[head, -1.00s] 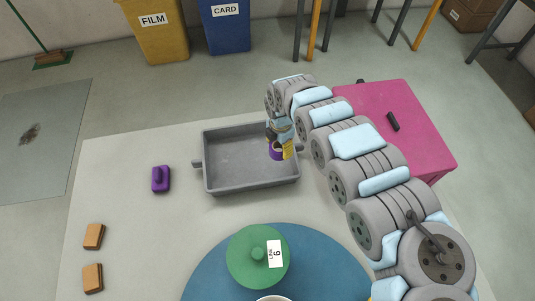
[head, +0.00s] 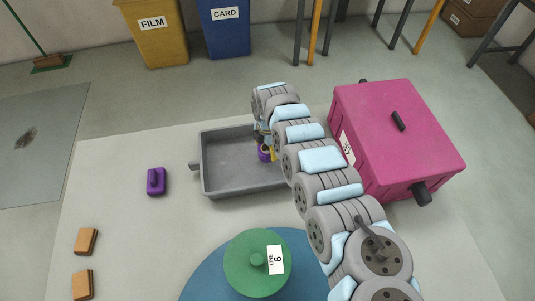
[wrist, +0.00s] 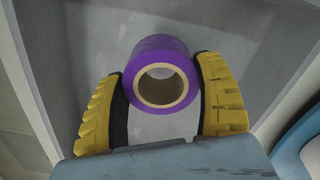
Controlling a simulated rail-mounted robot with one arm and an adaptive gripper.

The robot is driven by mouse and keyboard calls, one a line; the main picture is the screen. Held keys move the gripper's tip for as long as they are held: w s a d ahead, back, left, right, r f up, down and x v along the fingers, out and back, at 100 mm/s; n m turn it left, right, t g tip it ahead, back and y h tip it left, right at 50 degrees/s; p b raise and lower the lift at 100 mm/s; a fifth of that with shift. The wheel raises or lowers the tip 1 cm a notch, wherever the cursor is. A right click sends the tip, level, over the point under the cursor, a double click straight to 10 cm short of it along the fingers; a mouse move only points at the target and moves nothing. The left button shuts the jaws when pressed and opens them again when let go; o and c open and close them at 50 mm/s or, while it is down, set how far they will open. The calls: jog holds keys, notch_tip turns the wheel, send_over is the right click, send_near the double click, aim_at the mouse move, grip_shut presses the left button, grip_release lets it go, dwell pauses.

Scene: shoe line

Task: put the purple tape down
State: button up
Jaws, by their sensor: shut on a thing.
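The purple tape (wrist: 160,52) is a roll with a tan core, held between the two yellow fingers of my gripper (wrist: 163,95) in the wrist view. In the head view the tape (head: 264,153) shows as a small purple patch below my gripper (head: 264,142), over the right part of the grey tray (head: 221,187). The tray floor (wrist: 90,30) lies behind the tape in the wrist view. I cannot tell whether the tape touches the tray floor. My arm hides the tray's right end.
A purple handled block (head: 156,182) lies left of the tray, with two orange-brown blocks (head: 86,241) nearer the front left. A green lidded container (head: 245,262) stands on a blue round surface (head: 205,280) in front. A pink box (head: 395,110) stands right of my arm.

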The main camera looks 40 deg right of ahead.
aim_at(267, 154)
notch_tip(267, 154, down, 2)
jog(key=shift+a+f+b, duration=0.1)
jog(key=shift+f+b, duration=0.05)
jog(key=shift+b, duration=0.25)
jog(key=shift+s+f, duration=0.15)
jog(key=shift+f, duration=0.25)
jog(key=o, duration=1.2)
notch_tip(267, 154, up, 12)
jog(key=p, duration=0.5)
jog(key=shift+r, duration=0.15)
